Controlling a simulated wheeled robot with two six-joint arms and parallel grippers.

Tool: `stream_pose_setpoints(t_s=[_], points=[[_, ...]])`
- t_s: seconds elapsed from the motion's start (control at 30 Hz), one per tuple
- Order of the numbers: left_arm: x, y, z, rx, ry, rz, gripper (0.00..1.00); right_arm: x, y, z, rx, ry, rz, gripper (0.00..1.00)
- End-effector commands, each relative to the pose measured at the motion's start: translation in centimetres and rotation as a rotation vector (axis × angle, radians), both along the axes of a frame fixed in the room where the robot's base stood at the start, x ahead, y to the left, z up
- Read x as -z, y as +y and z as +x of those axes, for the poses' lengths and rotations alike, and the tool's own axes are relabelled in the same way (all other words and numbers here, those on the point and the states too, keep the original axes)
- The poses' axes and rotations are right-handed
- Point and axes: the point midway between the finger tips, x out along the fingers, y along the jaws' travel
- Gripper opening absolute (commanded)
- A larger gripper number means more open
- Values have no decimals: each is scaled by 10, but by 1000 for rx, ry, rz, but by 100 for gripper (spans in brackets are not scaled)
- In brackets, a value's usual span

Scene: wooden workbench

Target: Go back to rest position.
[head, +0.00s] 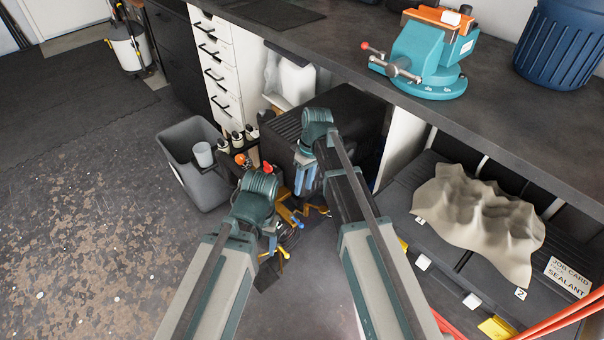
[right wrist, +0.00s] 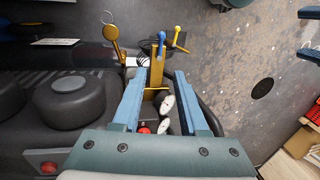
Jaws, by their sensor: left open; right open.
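My left gripper (head: 271,245) is low in the middle of the head view, partly hidden by its own wrist. My right gripper (head: 306,182) points down a little further back, in front of a dark cabinet, with its blue fingers showing. In the right wrist view its two blue fingers (right wrist: 159,98) stand apart with nothing held between them. Beyond them is a yellow upright piece (right wrist: 158,72) with hooks. A key-like yellow item (right wrist: 113,42) is to its left.
A grey bin (head: 186,165) with a white cup (head: 203,154) stands left of my arms. The bench top (head: 330,40) carries a teal vise (head: 420,62) and a blue bin (head: 560,45). A crumpled beige cloth (head: 480,215) lies on the lower shelf.

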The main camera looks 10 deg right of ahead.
Motion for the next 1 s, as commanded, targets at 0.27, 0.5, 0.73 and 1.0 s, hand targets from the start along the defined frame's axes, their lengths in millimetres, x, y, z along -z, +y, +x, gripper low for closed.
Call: stream_pose_setpoints(t_s=[0.27, 0.5, 0.73, 1.0], points=[[-10, 0, 0, 0, 0, 0, 68, -10, 2, -7, 5, 0, -7, 43], [-84, 0, 0, 0, 0, 0, 68, -82, 13, -63, 77, -4, -86, 43], [-158, 0, 0, -1, 0, 0, 68, -155, 18, -123, 173, -27, -178, 43], [-221, 0, 0, -1, 0, 0, 68, -218, 16, -175, 267, -67, -260, 43]])
